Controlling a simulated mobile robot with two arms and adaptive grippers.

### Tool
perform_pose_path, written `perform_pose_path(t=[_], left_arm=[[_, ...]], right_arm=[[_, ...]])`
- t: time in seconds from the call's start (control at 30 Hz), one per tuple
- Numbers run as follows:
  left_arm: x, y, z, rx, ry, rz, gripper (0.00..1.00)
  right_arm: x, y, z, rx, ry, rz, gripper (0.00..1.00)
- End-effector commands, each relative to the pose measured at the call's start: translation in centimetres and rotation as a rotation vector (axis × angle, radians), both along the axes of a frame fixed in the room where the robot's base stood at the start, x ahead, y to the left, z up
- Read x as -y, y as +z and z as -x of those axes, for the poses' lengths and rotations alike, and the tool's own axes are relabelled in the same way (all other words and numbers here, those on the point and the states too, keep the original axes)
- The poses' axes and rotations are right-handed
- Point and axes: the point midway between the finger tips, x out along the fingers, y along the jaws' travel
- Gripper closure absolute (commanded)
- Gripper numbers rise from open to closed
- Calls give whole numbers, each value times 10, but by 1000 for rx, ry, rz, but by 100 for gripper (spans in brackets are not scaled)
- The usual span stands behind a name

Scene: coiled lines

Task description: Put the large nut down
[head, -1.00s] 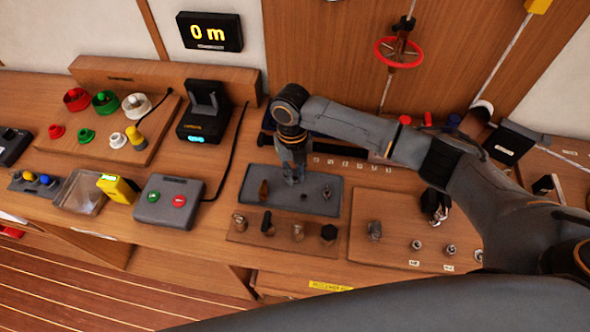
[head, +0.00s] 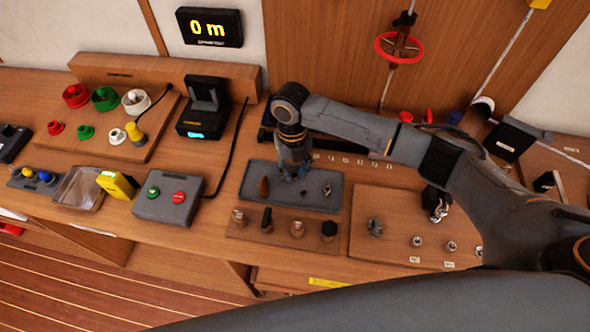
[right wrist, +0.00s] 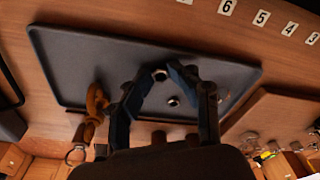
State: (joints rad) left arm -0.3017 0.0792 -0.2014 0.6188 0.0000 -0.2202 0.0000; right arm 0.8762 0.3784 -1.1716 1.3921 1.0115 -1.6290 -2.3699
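The large nut (right wrist: 160,74) shows in the right wrist view as a pale ring on the grey tray, between my right fingertips. My right gripper (head: 294,178) is low over the middle of the tray (head: 257,198), its fingers spread; it also shows in the right wrist view (right wrist: 162,78). In the head view its fingers hide the large nut. A smaller nut (right wrist: 173,101) lies apart on the tray, nearer the gripper's palm; it shows dark in the head view (head: 303,193). My left gripper is out of view.
A brown item (head: 263,187) lies at the tray's left end and a small metal fitting (head: 327,190) at its right. A wooden board (head: 275,239) with several fittings is in front. Another board (head: 390,230) with metal parts is at right.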

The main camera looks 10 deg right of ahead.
Motion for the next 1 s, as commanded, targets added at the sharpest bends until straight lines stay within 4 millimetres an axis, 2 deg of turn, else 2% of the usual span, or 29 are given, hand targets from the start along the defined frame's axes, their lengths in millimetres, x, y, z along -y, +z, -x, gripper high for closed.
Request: perform_pose_path(t=[0.13,0.23,0.27,0.37,0.7,0.83,1.0], left_arm=[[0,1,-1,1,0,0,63],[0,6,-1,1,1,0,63],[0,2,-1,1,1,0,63],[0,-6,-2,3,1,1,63],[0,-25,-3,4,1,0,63],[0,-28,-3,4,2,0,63],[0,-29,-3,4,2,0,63]], right_arm=[[1,0,2,-6,0,3,61],[1,10,1,-5,1,2,61],[0,11,0,-2,1,1,61],[0,27,-3,2,1,0,61],[-2,100,-12,2,0,0,61],[-2,117,-14,0,1,-1,61],[-2,127,-14,-2,0,0,61]])
